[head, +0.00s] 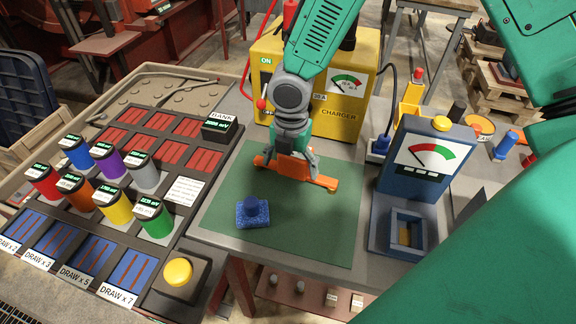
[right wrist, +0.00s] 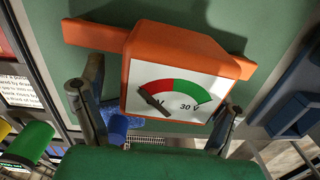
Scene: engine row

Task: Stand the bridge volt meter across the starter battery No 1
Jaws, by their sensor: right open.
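The bridge volt meter is an orange block with a long flat orange bar (head: 325,182), on the green mat (head: 225,192) in the head view. In the right wrist view the meter (right wrist: 185,48) shows a white dial with red and green bands and "30 V". My right gripper (head: 292,152) is above the meter and hides much of it in the head view. Its open fingers (right wrist: 157,108) stand one on each side of the meter; I cannot tell whether they touch it. I cannot make out a label naming starter battery No 1. My left gripper is not in view.
A blue knobbed piece (head: 252,213) sits on the mat in front of the meter. A panel of coloured cylinders (head: 118,212) lies left, with a yellow button (head: 178,272). A yellow charger (head: 340,115) stands behind; a blue dial stand (head: 412,185) stands right.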

